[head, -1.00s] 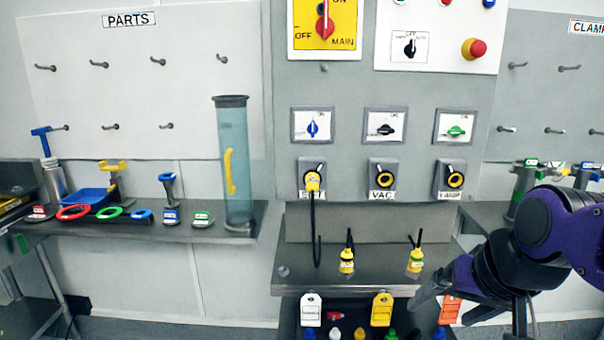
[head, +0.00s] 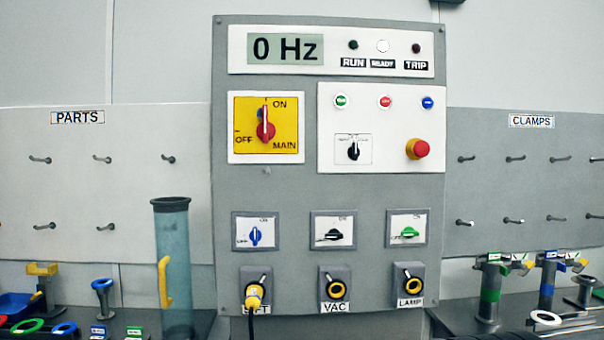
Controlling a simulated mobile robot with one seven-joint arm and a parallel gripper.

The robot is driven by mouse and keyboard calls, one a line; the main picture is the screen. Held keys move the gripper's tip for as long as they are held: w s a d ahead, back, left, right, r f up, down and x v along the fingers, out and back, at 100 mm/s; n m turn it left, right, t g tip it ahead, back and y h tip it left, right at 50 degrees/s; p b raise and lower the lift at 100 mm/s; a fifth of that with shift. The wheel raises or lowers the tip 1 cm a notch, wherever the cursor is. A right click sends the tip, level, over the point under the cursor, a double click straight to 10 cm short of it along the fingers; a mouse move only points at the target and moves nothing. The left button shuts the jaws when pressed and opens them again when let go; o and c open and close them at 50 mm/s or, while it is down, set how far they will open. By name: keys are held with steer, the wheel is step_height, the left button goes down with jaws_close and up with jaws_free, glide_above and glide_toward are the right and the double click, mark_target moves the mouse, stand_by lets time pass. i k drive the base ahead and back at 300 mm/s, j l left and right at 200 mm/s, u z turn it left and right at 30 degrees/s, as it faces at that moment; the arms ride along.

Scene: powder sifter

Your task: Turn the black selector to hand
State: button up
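The black selector (head: 354,151) is a small knob on a white label plate, on the white control panel (head: 338,108) of the grey cabinet. Its pointer looks roughly upright. The lettering above it is too small to read for certain. A second black knob (head: 334,236) sits lower, above the VAC socket, on its own ON/OFF plate, and lies nearly level. My gripper is not in view, and nothing touches the selector.
A red mushroom button (head: 418,149) is right of the selector. The red main switch (head: 266,124) on its yellow plate is left. The display (head: 285,49) reads 0 Hz. Blue (head: 255,236) and green (head: 409,232) knobs flank the lower black one. Space before the panel looks clear.

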mark_target(354, 152)
steer(key=i+j+u, duration=0.45)
steer(key=i+j, duration=0.15)
steer(key=k+j+u, duration=0.3)
steer(key=i+l+z, duration=0.3)
